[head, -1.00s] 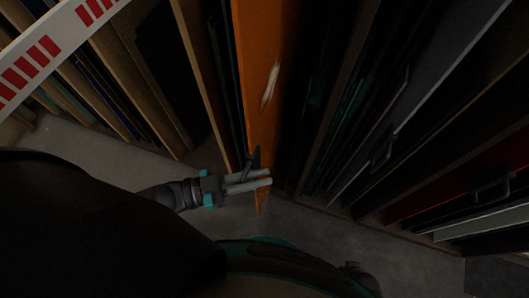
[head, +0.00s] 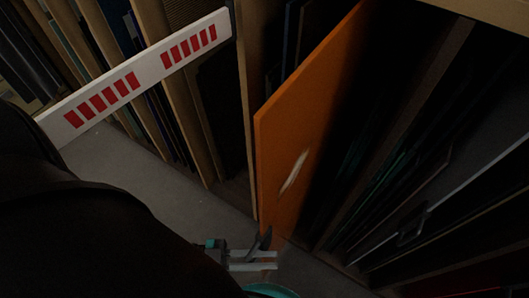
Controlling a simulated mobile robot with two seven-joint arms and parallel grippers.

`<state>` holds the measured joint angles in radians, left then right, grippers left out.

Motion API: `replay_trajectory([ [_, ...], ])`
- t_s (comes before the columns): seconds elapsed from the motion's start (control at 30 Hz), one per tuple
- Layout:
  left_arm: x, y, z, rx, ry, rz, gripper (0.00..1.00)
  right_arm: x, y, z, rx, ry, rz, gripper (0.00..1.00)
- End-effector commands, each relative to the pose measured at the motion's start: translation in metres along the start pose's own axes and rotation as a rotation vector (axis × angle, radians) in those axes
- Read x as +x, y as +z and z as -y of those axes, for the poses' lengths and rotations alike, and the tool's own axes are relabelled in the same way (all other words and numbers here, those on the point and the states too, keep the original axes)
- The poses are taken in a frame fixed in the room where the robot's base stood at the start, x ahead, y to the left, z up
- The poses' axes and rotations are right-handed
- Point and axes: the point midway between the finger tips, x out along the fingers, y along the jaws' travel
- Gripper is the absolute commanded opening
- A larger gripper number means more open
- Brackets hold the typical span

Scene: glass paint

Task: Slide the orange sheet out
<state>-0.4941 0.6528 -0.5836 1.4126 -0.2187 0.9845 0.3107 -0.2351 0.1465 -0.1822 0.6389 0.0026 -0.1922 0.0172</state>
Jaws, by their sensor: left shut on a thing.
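The orange sheet (head: 300,130) stands upright in a slot of the rack, its front part sticking out past the dividers. A pale streak marks its face. My left gripper (head: 268,258) is at the lower front of the sheet, with a dark handle-like piece between its fingers, and is shut on the sheet there. The lower edge of the sheet is partly hidden behind the gripper. My right gripper is not in view.
Wooden dividers (head: 245,90) and dark sheets stand left of the orange sheet. More sheets, one with a dark handle (head: 412,226), stand on the right. A white bar with red marks (head: 150,76) crosses the upper left. Grey floor (head: 150,180) is clear at the left front.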

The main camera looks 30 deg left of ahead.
Motion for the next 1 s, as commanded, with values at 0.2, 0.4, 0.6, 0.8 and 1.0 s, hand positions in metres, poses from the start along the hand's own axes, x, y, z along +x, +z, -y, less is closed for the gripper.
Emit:
replay_trajectory([
  [0.2, -0.001, 0.002, -0.001, -0.003, 0.002, 0.006, 0.27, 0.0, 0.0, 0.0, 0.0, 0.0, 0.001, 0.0],
  [0.4, -0.001, 0.001, -0.001, -0.002, 0.001, 0.004, 0.27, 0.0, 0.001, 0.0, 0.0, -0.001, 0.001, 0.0],
  [0.6, 0.001, 0.001, 0.001, -0.001, 0.001, 0.002, 0.27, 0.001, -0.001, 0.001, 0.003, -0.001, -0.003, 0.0],
  [0.8, 0.012, 0.001, 0.018, 0.003, 0.0, -0.001, 0.27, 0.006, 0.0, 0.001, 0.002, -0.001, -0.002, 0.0],
  [1.0, 0.034, 0.002, 0.052, 0.006, -0.002, -0.003, 0.27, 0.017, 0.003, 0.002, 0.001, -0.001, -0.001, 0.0],
])
